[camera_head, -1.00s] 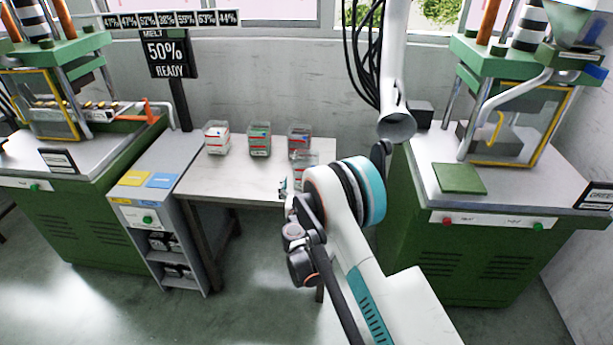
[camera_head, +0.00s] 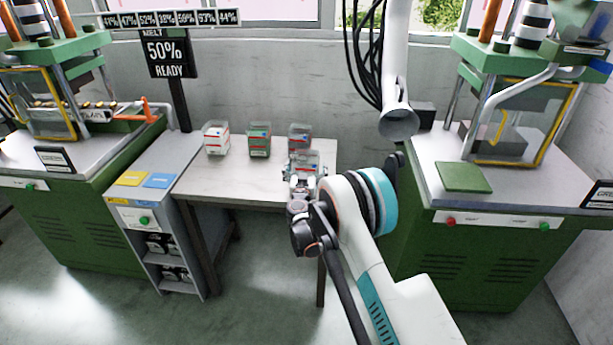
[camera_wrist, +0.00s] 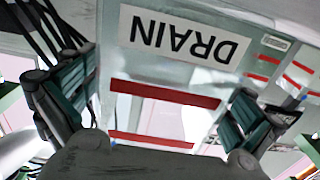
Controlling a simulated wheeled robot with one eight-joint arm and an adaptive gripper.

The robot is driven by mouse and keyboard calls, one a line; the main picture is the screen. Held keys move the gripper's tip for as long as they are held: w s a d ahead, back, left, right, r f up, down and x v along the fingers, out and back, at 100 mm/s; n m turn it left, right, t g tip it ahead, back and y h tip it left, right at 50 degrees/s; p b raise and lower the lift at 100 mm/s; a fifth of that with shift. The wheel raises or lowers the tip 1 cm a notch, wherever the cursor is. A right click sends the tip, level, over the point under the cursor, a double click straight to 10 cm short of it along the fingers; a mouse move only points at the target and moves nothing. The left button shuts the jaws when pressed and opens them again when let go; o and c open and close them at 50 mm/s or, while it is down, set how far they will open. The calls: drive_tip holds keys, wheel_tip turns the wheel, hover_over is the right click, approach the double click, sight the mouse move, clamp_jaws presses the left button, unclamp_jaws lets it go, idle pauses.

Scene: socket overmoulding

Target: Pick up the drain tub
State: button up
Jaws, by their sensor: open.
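The drain tub (camera_wrist: 183,42) is a clear box with a white label reading DRAIN, upside down in the wrist view, and red stripes. In the head view the front tub (camera_head: 308,158), at the right end of the small table, is partly hidden by my gripper (camera_head: 302,182). In the wrist view my gripper (camera_wrist: 155,108) is open, with one finger on the left and one on the right of the tub's striped face. I cannot tell whether either finger touches it.
Several similar clear tubs stand behind on the table (camera_head: 240,185): one at left (camera_head: 216,138), one with a green label (camera_head: 259,141) and one just behind the front tub (camera_head: 299,136). Green presses stand at left (camera_head: 80,215) and right (camera_head: 480,250). A white pipe (camera_head: 397,90) hangs above.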

drive_tip(key=shift+c, duration=0.2)
drive_tip(key=c, duration=1.1)
drive_tip(key=shift+r, duration=0.1)
drive_tip(key=shift+c, duration=0.2)
